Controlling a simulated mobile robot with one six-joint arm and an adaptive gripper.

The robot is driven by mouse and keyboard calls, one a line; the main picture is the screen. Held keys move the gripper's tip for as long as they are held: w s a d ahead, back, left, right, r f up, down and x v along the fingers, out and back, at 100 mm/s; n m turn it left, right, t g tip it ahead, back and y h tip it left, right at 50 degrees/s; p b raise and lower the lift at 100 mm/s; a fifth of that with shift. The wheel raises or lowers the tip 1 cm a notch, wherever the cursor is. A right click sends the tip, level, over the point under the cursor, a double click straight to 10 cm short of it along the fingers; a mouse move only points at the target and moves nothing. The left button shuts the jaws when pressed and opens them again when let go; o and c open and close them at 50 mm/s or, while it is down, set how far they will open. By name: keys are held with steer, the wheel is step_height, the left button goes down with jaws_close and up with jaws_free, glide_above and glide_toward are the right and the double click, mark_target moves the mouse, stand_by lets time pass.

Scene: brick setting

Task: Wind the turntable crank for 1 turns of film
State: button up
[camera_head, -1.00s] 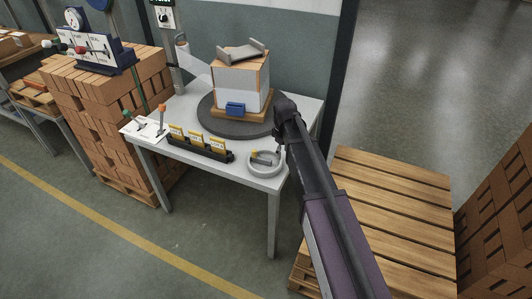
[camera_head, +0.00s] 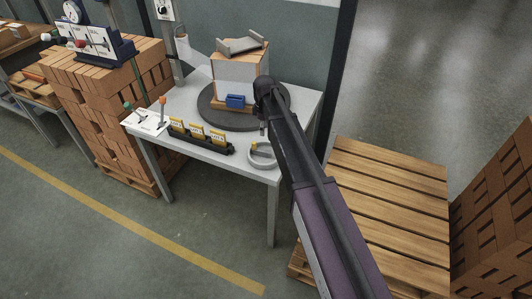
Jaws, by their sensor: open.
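The turntable (camera_head: 206,116) is a dark round disc on the white table. A wrapped white-sided block of bricks (camera_head: 230,72) stands on it, with a blue piece (camera_head: 235,101) at its base. A light grey ring-shaped wheel (camera_head: 262,163) with a small yellowish part lies at the table's front right; it looks like the crank. White film (camera_head: 193,54) stretches from the post at the back left towards the bricks. My gripper (camera_head: 263,128) is open, small in view, above and behind the grey wheel and apart from it. My arm hides part of the turntable's right side.
A black rack with yellow cards (camera_head: 197,133) stands on the table's front edge. A white plate (camera_head: 146,120) with green and orange levers is at its left corner. Brick stacks stand left and far right. An empty wooden pallet (camera_head: 390,190) lies right of the table.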

mark_target(265, 151)
steer(key=shift+f+b, duration=6.6)
steer(key=shift+f, duration=0.15)
jaws_close()
